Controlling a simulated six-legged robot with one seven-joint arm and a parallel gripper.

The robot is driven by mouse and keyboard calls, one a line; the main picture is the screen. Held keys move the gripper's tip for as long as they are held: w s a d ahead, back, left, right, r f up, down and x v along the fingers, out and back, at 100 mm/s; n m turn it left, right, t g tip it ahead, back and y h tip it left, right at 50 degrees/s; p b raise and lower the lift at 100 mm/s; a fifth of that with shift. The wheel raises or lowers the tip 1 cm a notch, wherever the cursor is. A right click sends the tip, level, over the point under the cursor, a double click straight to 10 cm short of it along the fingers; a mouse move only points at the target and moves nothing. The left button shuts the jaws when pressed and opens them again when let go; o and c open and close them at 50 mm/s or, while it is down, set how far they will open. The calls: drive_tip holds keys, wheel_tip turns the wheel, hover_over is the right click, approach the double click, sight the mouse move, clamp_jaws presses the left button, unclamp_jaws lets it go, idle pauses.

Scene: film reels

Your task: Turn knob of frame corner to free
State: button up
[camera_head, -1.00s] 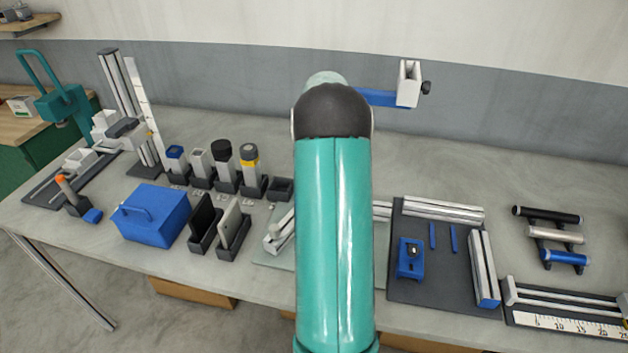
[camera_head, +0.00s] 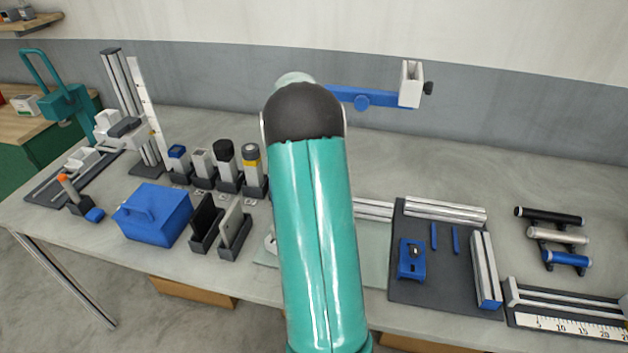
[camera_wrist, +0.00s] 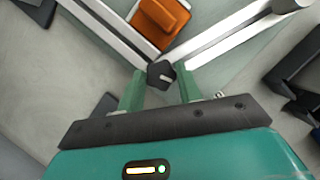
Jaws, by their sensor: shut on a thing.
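In the wrist view, my gripper (camera_wrist: 160,80) has its two green fingers on either side of a dark lobed knob (camera_wrist: 161,74) and is shut on it. The knob sits at the frame corner, where two pale metal profiles (camera_wrist: 232,36) meet at an angle. An orange block (camera_wrist: 161,19) lies inside the corner, just beyond the knob. The knob's turn position cannot be read. In the head view, my arm hides the gripper and the corner. Only a profile end (camera_head: 373,209) of the frame shows to its right, on a pale green mat (camera_head: 374,264).
Right of the mat, a dark board (camera_head: 398,281) carries profiles and a blue clamp block (camera_head: 411,260). Left are dark upright holders (camera_head: 206,222) and a blue box (camera_head: 152,214). A blue wall arm (camera_head: 380,98) with a white bracket (camera_head: 411,83) is behind.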

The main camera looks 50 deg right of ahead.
drive_tip(key=n+h, duration=0.1)
drive_tip(key=n, duration=0.1)
drive_tip(key=n+h, duration=0.1)
drive_tip(key=n, duration=0.2)
drive_tip(key=shift+a+n, duration=0.2)
drive_tip(key=shift+n, duration=0.1)
drive_tip(key=n+t+h, duration=0.1)
drive_tip(key=n+h, duration=0.1)
drive_tip(key=n, duration=0.2)
drive_tip(key=shift+n, duration=0.4)
drive_tip(key=shift+s, duration=0.1)
drive_tip(key=o, duration=1)
drive_tip(key=shift+r, duration=0.1)
drive_tip(key=v, duration=1.3)
drive_tip(key=shift+w+a+r, duration=0.15)
drive_tip(key=shift+w+r, duration=0.05)
drive_tip(key=shift+r, duration=0.05)
